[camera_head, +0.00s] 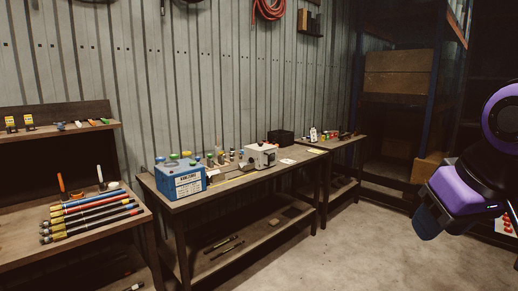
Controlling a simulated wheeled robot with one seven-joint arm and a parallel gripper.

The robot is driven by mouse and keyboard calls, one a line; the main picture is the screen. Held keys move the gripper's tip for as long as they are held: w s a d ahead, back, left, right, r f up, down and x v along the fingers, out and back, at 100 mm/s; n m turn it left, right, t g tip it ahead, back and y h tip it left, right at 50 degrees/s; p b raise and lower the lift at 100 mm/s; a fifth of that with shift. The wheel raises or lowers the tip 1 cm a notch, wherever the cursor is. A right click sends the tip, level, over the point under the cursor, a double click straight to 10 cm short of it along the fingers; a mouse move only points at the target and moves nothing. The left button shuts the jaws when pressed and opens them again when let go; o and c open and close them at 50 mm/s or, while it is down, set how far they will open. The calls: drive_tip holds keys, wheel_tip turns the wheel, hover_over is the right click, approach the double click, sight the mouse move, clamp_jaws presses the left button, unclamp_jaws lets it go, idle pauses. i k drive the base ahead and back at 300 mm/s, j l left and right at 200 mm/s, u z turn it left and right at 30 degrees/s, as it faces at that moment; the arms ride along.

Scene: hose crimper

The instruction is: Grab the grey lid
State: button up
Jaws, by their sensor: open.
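I cannot single out a grey lid for sure at this size. On the middle workbench (238,186), several small capped pieces with green, yellow and dark tops stand on and behind a blue box (180,182). A light grey machine (260,156) with a red spot on top stands right of them; whether any part of it is a lid is unclear. My purple and black arm (458,190) hangs at the right edge, well apart from the bench. Its jaws do not show.
A left bench (95,232) holds a row of coloured hoses (92,217) and upright tools. A black box (281,137) stands behind the grey machine. A smaller table (338,146) with small items adjoins at the right. Bare concrete floor (345,245) lies in front.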

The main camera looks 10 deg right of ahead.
sight(260, 147)
drive_tip(key=i+l+u, duration=0.3)
drive_tip(key=i+l, duration=0.25)
drive_tip(key=i, duration=0.75)
drive_tip(key=i+l+u, duration=0.25)
drive_tip(key=i+l, duration=0.55)
drive_tip(key=i, duration=0.4)
drive_tip(key=i+l+u, duration=0.3)
drive_tip(key=i+l, duration=0.8)
drive_tip(key=i, duration=0.05)
